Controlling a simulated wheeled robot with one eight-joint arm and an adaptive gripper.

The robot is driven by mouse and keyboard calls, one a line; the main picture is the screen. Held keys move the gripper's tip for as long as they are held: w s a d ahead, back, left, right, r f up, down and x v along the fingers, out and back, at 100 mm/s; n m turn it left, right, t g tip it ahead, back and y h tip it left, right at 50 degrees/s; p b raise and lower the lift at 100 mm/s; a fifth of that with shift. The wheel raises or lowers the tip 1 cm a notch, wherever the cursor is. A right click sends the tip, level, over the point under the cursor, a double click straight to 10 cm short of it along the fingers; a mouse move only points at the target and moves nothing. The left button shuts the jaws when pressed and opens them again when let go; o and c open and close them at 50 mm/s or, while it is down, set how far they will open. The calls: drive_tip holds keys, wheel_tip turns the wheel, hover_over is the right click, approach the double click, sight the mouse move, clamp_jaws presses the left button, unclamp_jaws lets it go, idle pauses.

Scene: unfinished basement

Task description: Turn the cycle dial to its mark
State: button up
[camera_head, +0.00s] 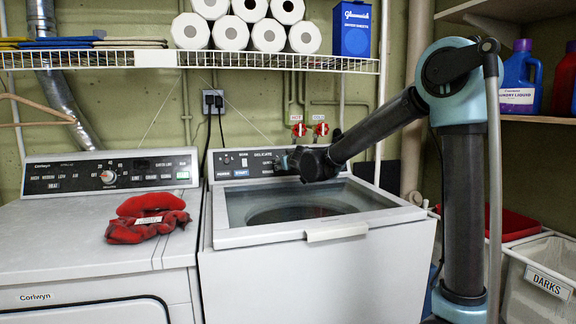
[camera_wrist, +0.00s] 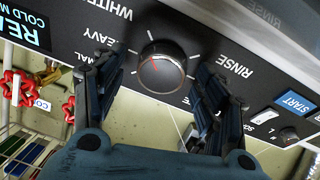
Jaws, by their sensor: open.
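The cycle dial (camera_wrist: 160,68) is a round black knob with a light rim on the washer's black control panel. A small red line shows on its face, left of centre in the wrist view. Printed words, including HEAVY, WHITE and RINSE, and light ticks surround it upside down. My gripper (camera_wrist: 161,74) is open, with one dark finger on each side of the dial. I cannot tell whether either finger touches it. In the head view my gripper (camera_head: 288,160) is at the washer panel (camera_head: 243,163) and hides the dial.
The washer's glass lid (camera_head: 300,203) lies shut below my arm. A dryer (camera_head: 70,225) with a red cloth (camera_head: 148,219) on it stands at the left. Red hot and cold valves (camera_head: 309,130) sit behind the panel. A wire shelf (camera_head: 110,58) with paper rolls hangs above.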

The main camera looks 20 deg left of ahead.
drive_tip(key=v, duration=1.1)
drive_tip(key=shift+s+d, duration=0.15)
drive_tip(key=shift+d, duration=0.05)
